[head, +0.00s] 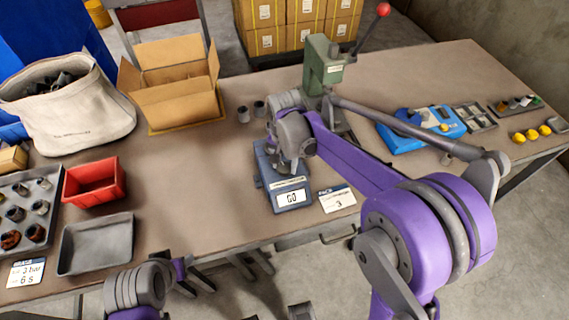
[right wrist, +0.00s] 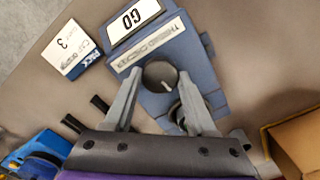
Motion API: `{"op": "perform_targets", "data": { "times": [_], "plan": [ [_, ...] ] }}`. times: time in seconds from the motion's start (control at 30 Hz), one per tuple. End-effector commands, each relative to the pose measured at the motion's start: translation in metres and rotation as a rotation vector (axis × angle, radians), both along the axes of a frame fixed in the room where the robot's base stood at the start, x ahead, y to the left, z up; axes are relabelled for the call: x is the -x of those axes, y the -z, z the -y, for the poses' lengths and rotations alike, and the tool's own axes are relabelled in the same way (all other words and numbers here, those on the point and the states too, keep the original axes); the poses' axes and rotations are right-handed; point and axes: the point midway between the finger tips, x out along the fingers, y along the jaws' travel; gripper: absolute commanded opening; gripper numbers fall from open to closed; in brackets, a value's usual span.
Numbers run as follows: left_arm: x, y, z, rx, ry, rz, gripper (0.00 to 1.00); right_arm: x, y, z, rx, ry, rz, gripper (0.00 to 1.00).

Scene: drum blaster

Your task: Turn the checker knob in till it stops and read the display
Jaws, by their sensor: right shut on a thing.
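The blue checker (head: 269,172) stands on the bench, with its display (head: 291,198) facing the front edge. My right gripper (head: 290,150) is over the back of the checker. The right wrist view shows its two fingers (right wrist: 161,78) on either side of the round dark knob (right wrist: 160,76), shut on it. A pale mark shows on the knob's face. The head view hides the knob behind my gripper. My left arm is low at the bottom edge; its gripper (head: 222,272) shows only in part.
A card (head: 338,198) with a 3 stands right of the checker. A green press (head: 323,68) with a red-knobbed lever is behind. A blue blaster (head: 418,128) lies to the right. A red bin (head: 92,182), grey tray (head: 95,244) and open carton (head: 172,95) are left. Bare bench lies between.

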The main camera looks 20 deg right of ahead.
Motion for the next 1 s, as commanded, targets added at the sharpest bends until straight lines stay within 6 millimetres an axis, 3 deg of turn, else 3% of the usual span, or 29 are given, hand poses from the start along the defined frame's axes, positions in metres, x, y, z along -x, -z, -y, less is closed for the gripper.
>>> {"op": "perform_targets", "data": {
  "times": [0.63, 0.67, 0.8, 1.0],
  "plan": [
    [0.0003, 0.0014, 0.0, 0.0, 0.0, -0.001, 0.5, 0.0004, 0.0002, -0.0003, -0.001, 0.055, -0.001, 0.01],
    [0.0003, 0.0014, 0.0, 0.0, 0.0, -0.001, 0.5, 0.0004, 0.0002, -0.0003, -0.001, 0.054, -0.001, 0.6],
    [0.0003, 0.0014, 0.0, 0.0, 0.0, -0.001, 0.5, 0.0003, 0.0002, -0.0002, -0.001, 0.054, -0.001, 0.85],
    [0.0003, 0.0014, 0.0, 0.0, 0.0, -0.001, 0.5, 0.0002, 0.0001, -0.0001, -0.001, 0.054, -0.001, 0.86]
  ]
}}
